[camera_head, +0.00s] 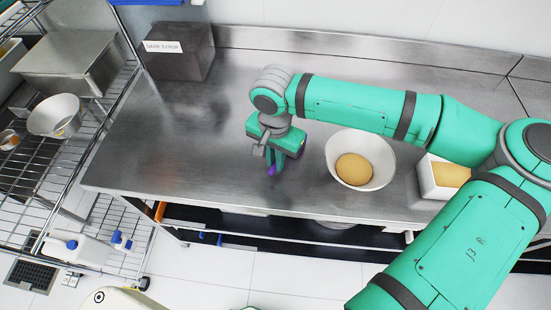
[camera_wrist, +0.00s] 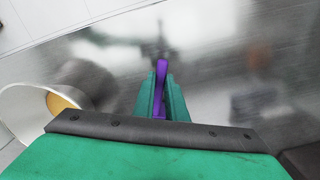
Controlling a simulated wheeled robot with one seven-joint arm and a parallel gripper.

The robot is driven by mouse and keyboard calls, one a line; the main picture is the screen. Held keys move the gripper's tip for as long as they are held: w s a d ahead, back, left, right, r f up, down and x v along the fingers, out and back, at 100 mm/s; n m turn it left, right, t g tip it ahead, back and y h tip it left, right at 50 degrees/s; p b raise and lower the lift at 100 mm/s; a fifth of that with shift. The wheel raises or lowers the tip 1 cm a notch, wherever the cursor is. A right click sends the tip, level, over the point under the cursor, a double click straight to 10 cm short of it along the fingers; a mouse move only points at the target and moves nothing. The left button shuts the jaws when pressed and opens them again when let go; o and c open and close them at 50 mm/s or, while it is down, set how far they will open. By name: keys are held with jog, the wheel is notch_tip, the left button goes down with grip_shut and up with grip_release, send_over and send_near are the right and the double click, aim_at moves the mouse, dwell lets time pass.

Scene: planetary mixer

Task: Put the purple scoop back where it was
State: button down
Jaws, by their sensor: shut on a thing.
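The purple scoop (camera_wrist: 161,72) is a narrow purple strip between the two fingers of my gripper (camera_wrist: 162,92) in the wrist view. In the head view only a small purple part of the scoop (camera_head: 272,170) shows at the fingertips. My gripper (camera_head: 274,168) is shut on the scoop and points down over the steel table (camera_head: 200,165), near its front edge. I cannot tell whether the scoop touches the table. Most of the scoop is hidden by the fingers.
A white bowl (camera_head: 334,148) with tan contents stands right of my gripper. A white container (camera_head: 426,180) with yellowish contents is farther right. A dark box labelled dark syrup (camera_head: 180,58) is at the back left. A wire rack (camera_head: 75,160) stands left. The table's left part is clear.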

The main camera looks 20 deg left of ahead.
jog(key=shift+f, duration=0.1)
jog(key=c, duration=1.8)
grip_release()
notch_tip(320, 180, up, 12)
jog(key=shift+s, duration=0.2)
